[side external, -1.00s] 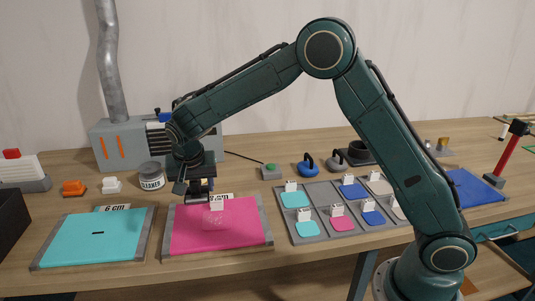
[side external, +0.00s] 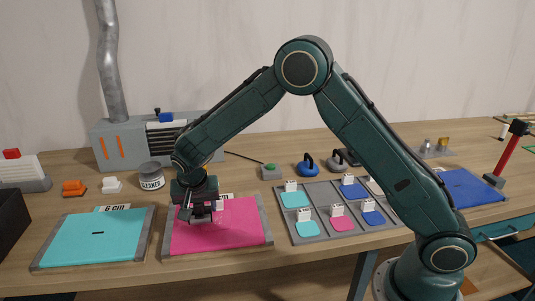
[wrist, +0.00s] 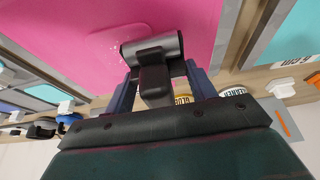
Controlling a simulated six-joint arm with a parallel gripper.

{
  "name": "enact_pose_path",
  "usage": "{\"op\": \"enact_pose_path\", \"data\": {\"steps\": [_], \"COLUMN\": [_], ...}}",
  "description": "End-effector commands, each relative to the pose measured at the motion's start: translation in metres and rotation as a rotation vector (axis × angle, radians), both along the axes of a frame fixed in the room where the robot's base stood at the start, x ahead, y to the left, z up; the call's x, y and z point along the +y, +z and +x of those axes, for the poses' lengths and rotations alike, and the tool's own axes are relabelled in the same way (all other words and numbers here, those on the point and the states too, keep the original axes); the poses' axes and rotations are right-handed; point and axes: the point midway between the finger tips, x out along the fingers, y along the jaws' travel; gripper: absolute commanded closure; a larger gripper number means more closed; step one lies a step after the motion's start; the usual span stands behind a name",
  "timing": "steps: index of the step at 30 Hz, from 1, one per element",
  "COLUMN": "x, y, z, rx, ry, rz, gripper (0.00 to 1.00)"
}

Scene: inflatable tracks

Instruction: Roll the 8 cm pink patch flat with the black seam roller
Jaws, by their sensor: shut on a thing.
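My gripper (side external: 201,206) is low over the pink sheet on the left-centre of the bench. In the wrist view its blue fingers (wrist: 162,86) are shut on the handle of the black seam roller (wrist: 152,48). The roller's cylinder lies at or just above the pink surface; I cannot tell whether it touches. The pink patch (wrist: 190,18) shows in the wrist view as a faint rounded outline on the same-coloured sheet (side external: 243,232), under and beyond the roller. In the side view the gripper mostly hides the patch.
A turquoise sheet (side external: 75,240) marked 6 cm lies to the left. A grey tray (side external: 318,239) of patches stands to the right. The cleaner jar (side external: 151,176), a green button (side external: 270,171) and a grey machine (side external: 112,150) stand behind. The right part of the pink sheet is clear.

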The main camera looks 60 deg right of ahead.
Motion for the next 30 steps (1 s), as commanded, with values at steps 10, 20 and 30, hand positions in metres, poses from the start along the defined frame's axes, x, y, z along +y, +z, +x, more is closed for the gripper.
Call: {"op": "enact_pose_path", "data": {"steps": [10, 20, 30], "x": [-0.016, -0.035, -0.036], "y": [-0.016, -0.016, -0.017], "z": [-0.018, -0.040, -0.041], "rx": [0.001, 0.002, 0.000], "ry": [-0.001, -0.001, 0.002], "rz": [0.000, -0.001, 0.000], "gripper": [0.73, 0.73, 0.73]}}
